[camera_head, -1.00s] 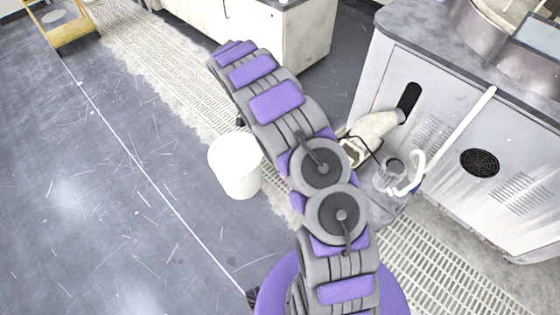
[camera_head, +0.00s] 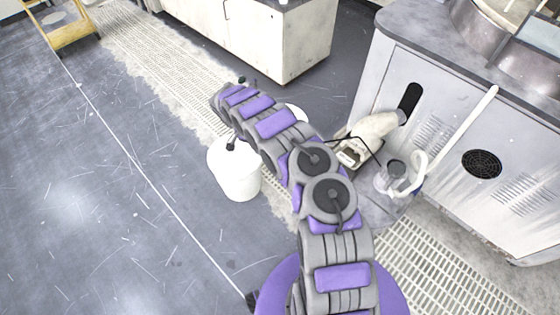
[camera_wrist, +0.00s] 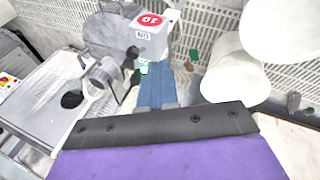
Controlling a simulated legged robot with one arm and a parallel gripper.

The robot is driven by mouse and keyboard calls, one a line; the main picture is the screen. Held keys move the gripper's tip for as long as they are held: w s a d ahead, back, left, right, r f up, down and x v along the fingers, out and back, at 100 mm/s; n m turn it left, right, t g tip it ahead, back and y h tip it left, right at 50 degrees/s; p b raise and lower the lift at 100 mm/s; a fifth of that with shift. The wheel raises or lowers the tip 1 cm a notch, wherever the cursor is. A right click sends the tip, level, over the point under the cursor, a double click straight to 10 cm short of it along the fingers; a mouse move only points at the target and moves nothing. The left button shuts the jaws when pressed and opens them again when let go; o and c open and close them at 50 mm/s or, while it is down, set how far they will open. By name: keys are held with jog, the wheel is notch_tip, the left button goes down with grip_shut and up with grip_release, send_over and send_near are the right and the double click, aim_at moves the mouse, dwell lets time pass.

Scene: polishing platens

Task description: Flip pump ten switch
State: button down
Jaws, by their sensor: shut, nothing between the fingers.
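A light grey box with a red round label reading 10 upside down (camera_wrist: 148,24) shows at the top middle of the wrist view, beside a grey rounded body. Small black parts (camera_wrist: 133,55) sit just below the box; I cannot tell which is the switch. My gripper (camera_wrist: 156,82) shows as a blue-grey shape pointing at the box from just below it, shut and empty. I cannot tell whether it touches. In the head view, a cream pump-like unit (camera_head: 372,130) stands by the cabinet, right of my arm. My gripper is not clear there.
A white bucket (camera_head: 236,172) stands left of my arm, and another white rim (camera_head: 297,112) shows behind it. A grey cabinet (camera_head: 440,130) with a white hose stands at the right. A clear jar (camera_head: 395,172) stands before it. The floor at left is free.

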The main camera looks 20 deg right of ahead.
jog(key=shift+s+d+f+b, duration=0.65)
jog(key=shift+d+f, duration=0.5)
jog(key=shift+f, duration=0.3)
jog(key=shift+s+d+f+b, duration=0.6)
jog(key=shift+s+d+f, duration=0.2)
jog(key=shift+d+f, duration=0.5)
jog(key=shift+s+d+f+b, duration=0.65)
jog(key=shift+d+f, duration=0.35)
jog(key=shift+f, duration=0.55)
jog(key=shift+s, duration=0.1)
jog(key=shift+r, duration=0.1)
